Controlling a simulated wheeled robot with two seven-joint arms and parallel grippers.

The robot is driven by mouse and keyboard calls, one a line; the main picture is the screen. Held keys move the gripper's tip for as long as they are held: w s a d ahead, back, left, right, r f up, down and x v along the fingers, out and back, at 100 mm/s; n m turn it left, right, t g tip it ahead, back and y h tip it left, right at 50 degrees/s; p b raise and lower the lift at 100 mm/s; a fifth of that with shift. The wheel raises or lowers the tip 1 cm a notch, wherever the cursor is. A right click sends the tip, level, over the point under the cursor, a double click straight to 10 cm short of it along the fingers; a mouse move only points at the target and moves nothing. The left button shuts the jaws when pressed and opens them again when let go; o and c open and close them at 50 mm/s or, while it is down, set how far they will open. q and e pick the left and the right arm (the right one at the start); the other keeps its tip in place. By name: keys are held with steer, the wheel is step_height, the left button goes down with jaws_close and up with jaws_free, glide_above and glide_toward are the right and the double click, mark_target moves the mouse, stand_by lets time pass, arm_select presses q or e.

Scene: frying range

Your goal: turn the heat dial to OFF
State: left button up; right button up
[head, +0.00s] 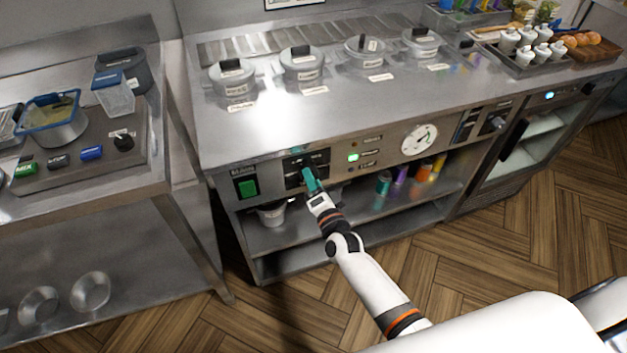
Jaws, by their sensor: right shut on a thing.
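The range's front panel (380,147) carries a black control block (294,168) left of its middle. My right gripper (311,181), with teal fingers, reaches the lower right part of this block. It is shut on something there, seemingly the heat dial. The fingers hide the dial, so its pointer and setting cannot be read. A green indicator (353,157) is lit just right of the block. A round white gauge (419,140) with a needle sits further right. My left gripper is not in view.
A green switch (247,188) is left of the block. Lidded pots (303,63) stand in a row on the range top. Colourful containers (383,183) and a pot (271,214) stand on the shelf below. A steel side table (150,177) stands at left.

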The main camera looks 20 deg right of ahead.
stand_by(0.5)
steer(key=o, duration=1)
steer(key=shift+c, duration=0.2)
steer(key=s, duration=1.2)
steer(key=shift+d+f+b, duration=0.15)
steer(key=shift+d+b, duration=0.1)
steer(key=shift+b, duration=0.1)
